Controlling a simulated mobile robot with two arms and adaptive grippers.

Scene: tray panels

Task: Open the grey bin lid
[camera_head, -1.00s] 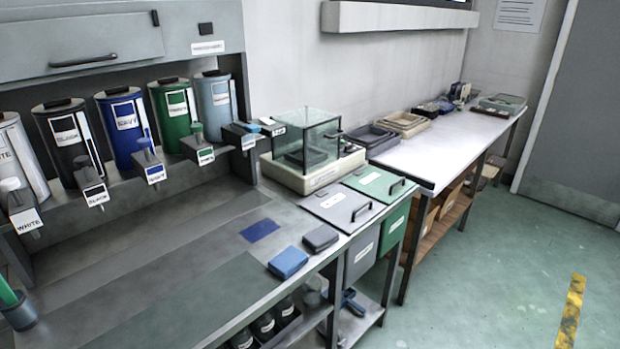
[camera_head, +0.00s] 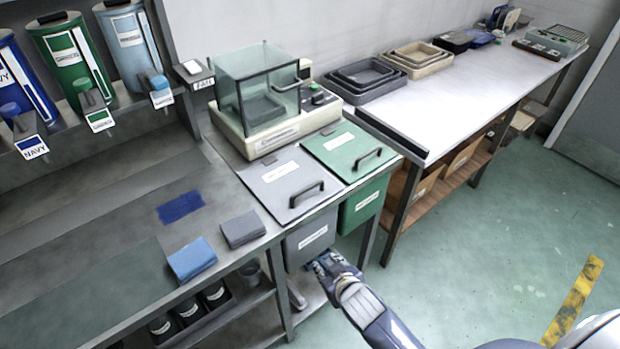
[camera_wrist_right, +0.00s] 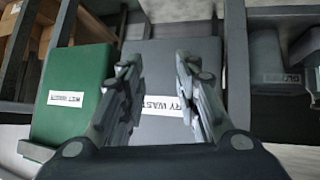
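The grey bin lid (camera_head: 275,192) lies flat and closed in the counter top, with a dark bar handle (camera_head: 307,194) near its front edge. The grey bin (camera_head: 309,240) hangs below it; its front, with a white label partly reading "RY WAST", also shows in the right wrist view (camera_wrist_right: 182,104). My right gripper (camera_head: 323,262) is in front of the grey bin, low and below the lid's handle. In the right wrist view its two fingers (camera_wrist_right: 158,75) are apart with nothing between them. My left gripper is not in view.
A green lid (camera_head: 345,148) and green bin (camera_head: 362,205) sit right of the grey ones. A glass-box scale (camera_head: 270,125) stands behind the lids. Blue (camera_head: 192,260) and grey (camera_head: 242,229) blocks lie on the counter to the left.

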